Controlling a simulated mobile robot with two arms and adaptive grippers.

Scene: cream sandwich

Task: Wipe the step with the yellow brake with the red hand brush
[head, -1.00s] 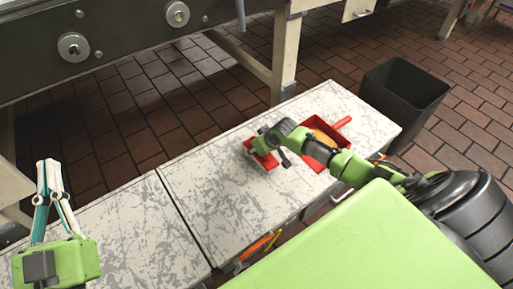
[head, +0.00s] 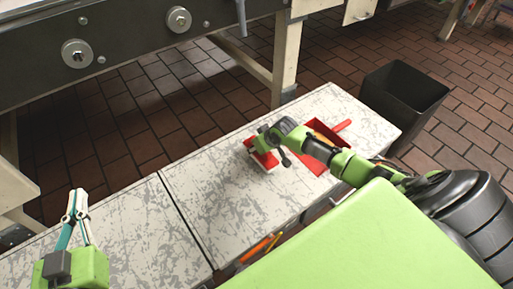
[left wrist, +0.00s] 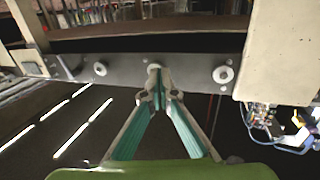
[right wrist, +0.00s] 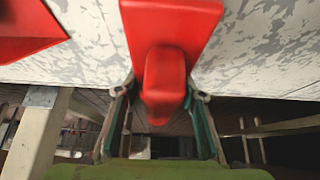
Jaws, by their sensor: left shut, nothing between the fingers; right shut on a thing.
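The red hand brush (head: 262,158) with pale bristles is at the right-hand step's far edge; whether it touches the surface is unclear. In the right wrist view its red handle (right wrist: 165,75) lies between the fingers of my right gripper (right wrist: 165,95), which is shut on it. The grey-white step surface is split by a seam into a left section (head: 110,235) and a right section (head: 215,200). An orange-yellow part (head: 262,246) shows below the right section's near edge; I cannot tell if it is the brake. My left gripper (head: 77,192) is shut and empty over the left section.
A red dustpan (head: 343,125) lies on the right section beside the brush, partly behind my right arm. A black bin (head: 405,95) stands past the right end. A dark machine (head: 130,40) on pale legs is behind. Brown tiled floor (head: 150,125) lies between.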

